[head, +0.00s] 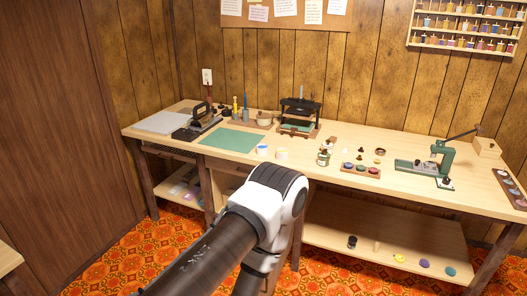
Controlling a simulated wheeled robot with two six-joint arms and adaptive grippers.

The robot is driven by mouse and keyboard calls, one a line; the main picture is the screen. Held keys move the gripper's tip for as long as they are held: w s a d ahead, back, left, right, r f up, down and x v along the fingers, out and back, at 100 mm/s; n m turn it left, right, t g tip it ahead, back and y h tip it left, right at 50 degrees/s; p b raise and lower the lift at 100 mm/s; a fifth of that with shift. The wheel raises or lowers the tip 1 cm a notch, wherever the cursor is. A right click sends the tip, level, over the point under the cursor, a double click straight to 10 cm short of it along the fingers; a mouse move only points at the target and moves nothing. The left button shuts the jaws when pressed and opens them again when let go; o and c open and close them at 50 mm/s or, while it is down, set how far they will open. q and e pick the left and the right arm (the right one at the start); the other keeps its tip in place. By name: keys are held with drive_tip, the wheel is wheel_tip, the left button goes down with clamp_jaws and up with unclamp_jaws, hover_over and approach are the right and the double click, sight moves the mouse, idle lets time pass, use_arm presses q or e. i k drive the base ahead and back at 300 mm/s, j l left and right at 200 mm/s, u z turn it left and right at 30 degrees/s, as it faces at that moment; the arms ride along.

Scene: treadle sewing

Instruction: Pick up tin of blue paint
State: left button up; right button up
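A small white tin with a blue top (262,150) stands on the workbench in the head view, just right of the green mat's front right corner. It looks like the tin of blue paint, though it is small in the picture. A similar pale tin with a cream or yellowish top (281,154) stands close to its right. One of my arms reaches up from the bottom of the view, its white joint in front of the bench edge. Neither of my grippers shows.
The long wooden workbench (340,190) carries a green mat (231,139), a black press (300,115), a green lever press (432,165), a small bottle (324,156) and a tray of coloured pots (361,170). A lower shelf (380,236) holds several small items. Patterned carpet (120,262) covers the floor.

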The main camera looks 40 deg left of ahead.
sight(262, 149)
drive_tip(key=i+u, duration=0.3)
drive_tip(key=i, duration=0.2)
drive_tip(key=i+l+u, duration=0.25)
drive_tip(key=i, duration=0.25)
drive_tip(key=j, duration=0.1)
